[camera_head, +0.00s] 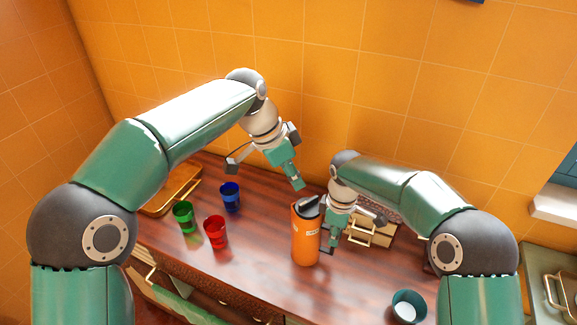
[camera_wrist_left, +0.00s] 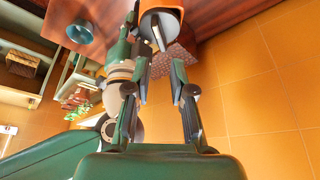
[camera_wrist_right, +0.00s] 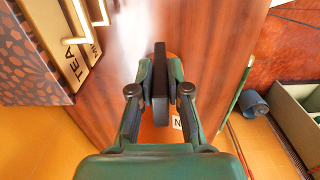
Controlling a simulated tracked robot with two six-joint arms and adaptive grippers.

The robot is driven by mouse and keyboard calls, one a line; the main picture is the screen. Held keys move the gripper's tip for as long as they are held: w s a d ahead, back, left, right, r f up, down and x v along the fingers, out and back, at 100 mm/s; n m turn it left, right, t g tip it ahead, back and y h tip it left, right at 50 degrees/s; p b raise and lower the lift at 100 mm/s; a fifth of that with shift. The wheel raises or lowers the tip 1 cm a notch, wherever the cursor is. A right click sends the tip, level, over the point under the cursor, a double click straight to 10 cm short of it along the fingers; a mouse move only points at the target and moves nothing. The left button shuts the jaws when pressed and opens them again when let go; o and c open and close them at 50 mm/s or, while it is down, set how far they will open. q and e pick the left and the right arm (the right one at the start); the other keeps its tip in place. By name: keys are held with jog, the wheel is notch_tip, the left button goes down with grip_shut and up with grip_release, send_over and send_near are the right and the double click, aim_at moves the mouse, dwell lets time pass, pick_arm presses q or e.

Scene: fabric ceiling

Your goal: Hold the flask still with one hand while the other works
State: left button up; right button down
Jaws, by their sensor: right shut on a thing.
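The orange flask (camera_head: 306,240) stands upright on the dark wood counter, with a grey and black lid on top. My right gripper (camera_head: 333,246) is at its right side. In the right wrist view its fingers (camera_wrist_right: 160,75) are closed on a dark upright strip at the flask, probably its handle, with orange body behind. My left gripper (camera_head: 297,184) is above and slightly left of the flask's lid, apart from it. In the left wrist view its fingers (camera_wrist_left: 160,75) have an empty gap between them, and the flask top (camera_wrist_left: 162,24) shows beyond the tips.
Blue (camera_head: 230,196), green (camera_head: 183,217) and red (camera_head: 215,232) cups stand left of the flask, near a wooden tray (camera_head: 160,208). A TEA-labelled box (camera_wrist_right: 30,60) with gold handles is behind my right gripper. A teal cup (camera_head: 409,308) stands at front right.

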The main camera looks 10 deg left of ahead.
pick_arm(q)
jog(key=shift+v, duration=1.4)
jog(key=shift+s, duration=0.1)
grip_shut()
jog(key=s+d+r+n+g+h, duration=0.3)
jog(key=s+d+r+h, duration=0.1)
jog(key=d, duration=0.1)
jog(key=w+a+f+n+h, duration=0.5)
jog(key=a+f, duration=0.3)
jog(key=a, duration=0.1)
jog(key=w+a+f+n+h, duration=0.4)
jog(key=w+a+f+h, duration=0.1)
jog(key=a+f, duration=0.4)
send_near(304, 203)
jog(key=w+d, duration=0.3)
jog(key=shift+s+d+f, duration=0.25)
jog(key=shift+s+d, duration=0.4)
jog(key=shift+d, duration=0.1)
jog(key=shift+s+d+f, duration=0.25)
jog(key=shift+s+d, duration=0.4)
jog(key=shift+d, duration=0.1)
